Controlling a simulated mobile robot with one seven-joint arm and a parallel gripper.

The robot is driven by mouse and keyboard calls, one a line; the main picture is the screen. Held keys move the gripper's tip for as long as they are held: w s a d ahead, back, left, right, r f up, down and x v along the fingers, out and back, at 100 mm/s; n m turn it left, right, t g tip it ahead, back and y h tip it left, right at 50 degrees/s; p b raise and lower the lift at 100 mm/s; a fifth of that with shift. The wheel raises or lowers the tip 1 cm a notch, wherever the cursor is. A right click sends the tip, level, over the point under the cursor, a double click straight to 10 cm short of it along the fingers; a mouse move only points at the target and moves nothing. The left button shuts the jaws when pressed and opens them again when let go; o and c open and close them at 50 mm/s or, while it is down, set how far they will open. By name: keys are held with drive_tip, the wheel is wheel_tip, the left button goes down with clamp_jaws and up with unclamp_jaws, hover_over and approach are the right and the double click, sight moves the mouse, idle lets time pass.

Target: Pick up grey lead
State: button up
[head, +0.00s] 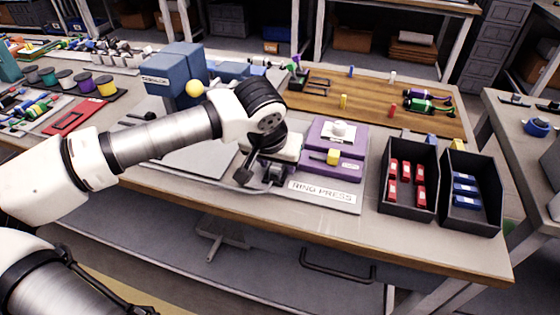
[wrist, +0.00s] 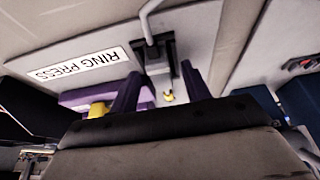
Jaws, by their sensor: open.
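A grey lead (wrist: 148,28) shows in the wrist view as a thin bent cable running into a dark grey block (wrist: 155,58) above the grey plate. In the head view my gripper (head: 259,170) is low over the left part of the RING PRESS plate (head: 312,197). The arm and gripper partly hide the lead there.
The purple press (head: 350,139) with a yellow block (head: 333,157) stands close to the right of my gripper. Two black bins hold red blocks (head: 393,172) and blue blocks (head: 465,190). A blue machine (head: 172,72) stands behind my arm. A wooden board (head: 375,97) lies behind.

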clamp_jaws()
idle(0.3)
wheel_tip(320, 180, up, 20)
idle(0.5)
